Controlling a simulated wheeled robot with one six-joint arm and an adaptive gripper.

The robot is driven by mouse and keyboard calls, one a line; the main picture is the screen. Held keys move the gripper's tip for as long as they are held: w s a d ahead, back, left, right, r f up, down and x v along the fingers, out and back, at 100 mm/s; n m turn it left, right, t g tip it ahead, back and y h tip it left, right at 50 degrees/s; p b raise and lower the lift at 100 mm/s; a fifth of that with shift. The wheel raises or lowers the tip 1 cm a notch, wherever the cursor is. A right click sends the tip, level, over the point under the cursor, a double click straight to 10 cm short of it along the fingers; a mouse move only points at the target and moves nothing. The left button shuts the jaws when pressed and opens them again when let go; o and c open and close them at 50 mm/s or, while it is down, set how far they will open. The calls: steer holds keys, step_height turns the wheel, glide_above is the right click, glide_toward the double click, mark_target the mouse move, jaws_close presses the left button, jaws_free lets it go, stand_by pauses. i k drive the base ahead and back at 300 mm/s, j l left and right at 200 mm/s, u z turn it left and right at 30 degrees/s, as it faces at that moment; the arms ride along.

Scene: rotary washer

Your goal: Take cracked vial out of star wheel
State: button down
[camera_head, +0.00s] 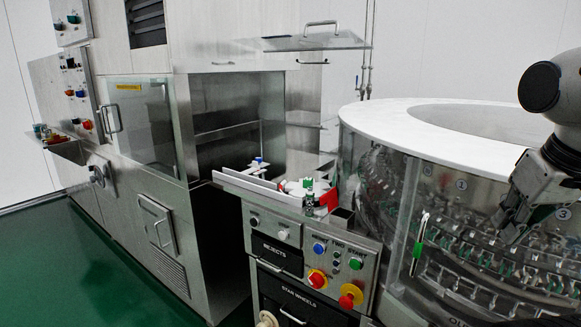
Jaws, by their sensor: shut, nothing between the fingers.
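My gripper (510,215) is at the right, shut and empty, pointing down and left in front of the clear wall of the rotary washer. It is well to the right of the infeed deck (262,187). A small vial-like piece with a green part (308,185) stands on the deck beside a red part (329,199). A blue-topped piece (259,161) stands further back on the deck. The star wheel and any crack in a vial are too small to make out.
The round washer (385,122) with its white rim fills the right. Below the deck is a control panel (318,262) with buttons and red-and-yellow knobs. A clear raised cover (305,42) hangs above the deck. A steel cabinet stands at left; green floor is free in front.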

mark_target(310, 194)
steer(key=k, duration=0.15)
steer(key=j+z, duration=0.2)
steer(key=j, duration=0.55)
steer(key=i+j+z, duration=0.1)
steer(key=j, duration=0.25)
steer(key=i+j+z, duration=0.1)
steer(key=j, duration=0.25)
steer(key=i+j+z, duration=0.1)
steer(key=j, duration=0.25)
steer(key=i+j+z, duration=0.1)
steer(key=j, duration=0.3)
steer(key=i, duration=0.6)
